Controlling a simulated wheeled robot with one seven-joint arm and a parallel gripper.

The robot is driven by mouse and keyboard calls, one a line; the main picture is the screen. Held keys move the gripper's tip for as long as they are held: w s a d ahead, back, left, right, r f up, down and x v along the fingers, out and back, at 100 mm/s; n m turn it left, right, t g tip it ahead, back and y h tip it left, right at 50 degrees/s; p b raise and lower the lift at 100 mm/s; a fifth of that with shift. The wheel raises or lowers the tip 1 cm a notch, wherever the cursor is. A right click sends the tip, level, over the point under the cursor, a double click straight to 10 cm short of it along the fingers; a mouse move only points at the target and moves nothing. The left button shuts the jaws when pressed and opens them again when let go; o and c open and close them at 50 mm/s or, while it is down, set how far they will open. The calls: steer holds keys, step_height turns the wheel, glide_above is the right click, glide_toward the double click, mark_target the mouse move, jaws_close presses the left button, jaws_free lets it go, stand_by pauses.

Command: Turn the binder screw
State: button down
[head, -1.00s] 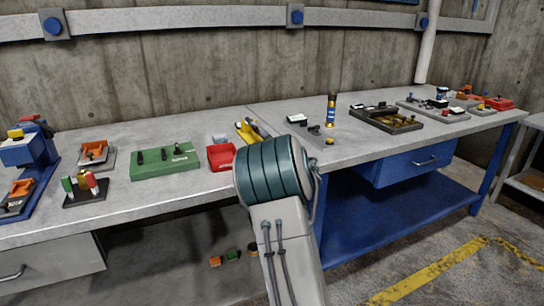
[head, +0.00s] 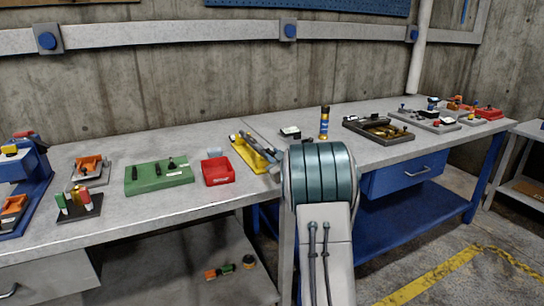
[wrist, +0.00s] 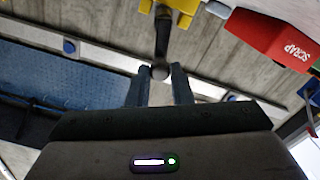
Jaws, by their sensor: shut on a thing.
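In the wrist view my gripper (wrist: 158,76) has its two fingers on either side of the round grey end of a dark rod (wrist: 162,42). The rod, which looks like the binder screw, runs up to a yellow body (wrist: 178,8) at the top edge. The gripper is shut on this rod's end; the exact contact is hard to see. In the head view the yellow fixture (head: 246,156) stands on the bench just left of my arm, with dark and grey parts along it.
A red bin (head: 218,181), marked SCRAP in the wrist view (wrist: 268,40), stands left of the yellow fixture. A green block (head: 158,178) lies farther left. A blue and yellow can (head: 324,122) and a brown-filled tray (head: 378,130) stand to the right.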

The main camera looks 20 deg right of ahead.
steer(key=shift+d+r+m+p, duration=0.1)
steer(key=shift+d+m+p, duration=0.3)
steer(key=shift+m, duration=0.6)
steer(key=c, duration=1.3)
jaws_free()
steer(key=shift+d, duration=0.15)
steer(key=shift+s, duration=0.1)
steer(key=s, duration=1.3)
steer(key=shift+s+d+b, duration=0.15)
steer(key=shift+s+b, duration=0.2)
steer(key=shift+b, duration=0.1)
